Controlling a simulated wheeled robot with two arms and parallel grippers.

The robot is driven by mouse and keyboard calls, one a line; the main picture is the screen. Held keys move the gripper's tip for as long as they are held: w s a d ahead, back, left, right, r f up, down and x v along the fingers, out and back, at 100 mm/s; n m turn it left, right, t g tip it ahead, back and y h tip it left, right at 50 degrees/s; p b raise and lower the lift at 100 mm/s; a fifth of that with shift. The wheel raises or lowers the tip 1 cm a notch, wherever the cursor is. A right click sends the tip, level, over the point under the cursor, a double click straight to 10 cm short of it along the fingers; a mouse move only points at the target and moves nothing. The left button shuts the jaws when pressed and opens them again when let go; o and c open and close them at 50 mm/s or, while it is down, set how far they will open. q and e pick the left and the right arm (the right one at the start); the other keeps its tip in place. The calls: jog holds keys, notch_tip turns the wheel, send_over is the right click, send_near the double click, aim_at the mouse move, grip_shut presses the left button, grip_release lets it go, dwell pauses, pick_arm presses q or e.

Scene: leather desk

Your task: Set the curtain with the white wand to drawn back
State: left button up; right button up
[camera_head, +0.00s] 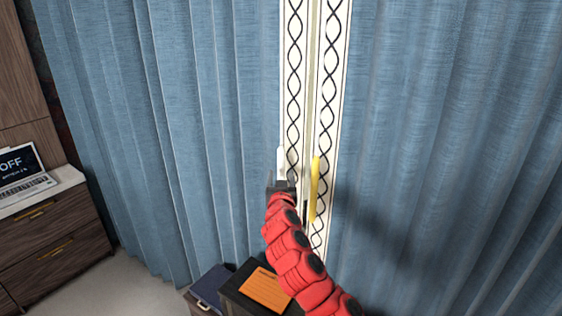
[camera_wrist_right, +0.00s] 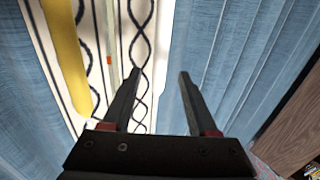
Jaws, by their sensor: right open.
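Two blue curtains hang side by side, each with a white, black-patterned inner border; their borders nearly meet at the middle. The white wand (camera_head: 281,162) hangs upright at the inner edge of the left curtain (camera_head: 190,120). A yellow wand (camera_head: 315,185) hangs by the right curtain's border and also shows in the right wrist view (camera_wrist_right: 66,55). My right gripper (camera_head: 281,186) is at the lower part of the white wand in the head view. My left gripper is out of view.
A dark box (camera_head: 238,295) with an orange sheet (camera_head: 265,290) and a dark blue item (camera_head: 212,285) are below the curtains. A wooden drawer unit (camera_head: 55,240) with a laptop (camera_head: 25,180) stands at the left. Bare floor shows between.

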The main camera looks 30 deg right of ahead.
aim_at(282, 165)
jog(key=p+x, duration=0.2)
jog(key=x, duration=0.4)
jog(key=shift+r, duration=0.2)
jog(key=shift+w+d+f+p, duration=0.25)
jog(key=shift+w+d+p, duration=0.2)
jog(key=shift+w, duration=0.2)
grip_shut()
dwell(0.9)
